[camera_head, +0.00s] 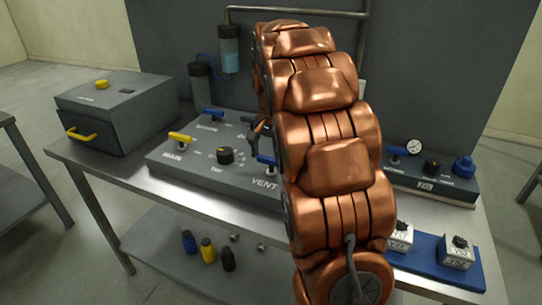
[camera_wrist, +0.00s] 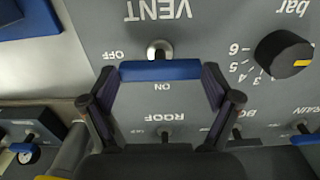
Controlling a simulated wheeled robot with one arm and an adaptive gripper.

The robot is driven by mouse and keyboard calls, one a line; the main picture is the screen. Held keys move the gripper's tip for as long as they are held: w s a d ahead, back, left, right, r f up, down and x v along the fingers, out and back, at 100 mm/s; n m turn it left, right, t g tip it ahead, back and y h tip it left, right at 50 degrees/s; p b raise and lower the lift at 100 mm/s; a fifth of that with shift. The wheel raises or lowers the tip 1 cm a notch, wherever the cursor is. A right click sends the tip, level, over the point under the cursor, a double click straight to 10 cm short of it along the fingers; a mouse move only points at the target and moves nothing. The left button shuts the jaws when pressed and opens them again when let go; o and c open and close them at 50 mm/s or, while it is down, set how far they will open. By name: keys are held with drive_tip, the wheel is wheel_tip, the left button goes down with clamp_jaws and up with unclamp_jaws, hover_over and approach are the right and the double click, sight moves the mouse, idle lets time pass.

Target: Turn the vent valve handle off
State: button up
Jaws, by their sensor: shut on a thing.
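The vent valve handle (camera_wrist: 160,71) is a blue bar on a round metal pivot, beside the upside-down VENT lettering in the wrist view. The bar lies crosswise, right by the ON mark; the OFF mark is up and left of it. My gripper (camera_wrist: 162,73) has one dark finger at each end of the bar and is shut on it. In the head view, the blue handle (camera_head: 266,160) shows just left of my copper arm, which hides part of the panel. My gripper is mostly hidden there.
The grey panel (camera_head: 190,162) also bears a yellow MAIN handle (camera_head: 180,137), a black dial (camera_head: 225,155) and another blue handle (camera_head: 213,113). A grey box (camera_head: 115,115) stands left. A gauge panel (camera_head: 430,180) and blue mat (camera_head: 425,262) lie right.

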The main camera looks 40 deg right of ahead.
sight(272, 158)
drive_tip(key=o, duration=0.9)
wheel_tip(272, 158, up, 12)
drive_tip(key=shift+f, duration=0.1)
idle(0.4)
idle(0.4)
drive_tip(key=shift+s+a, duration=0.1)
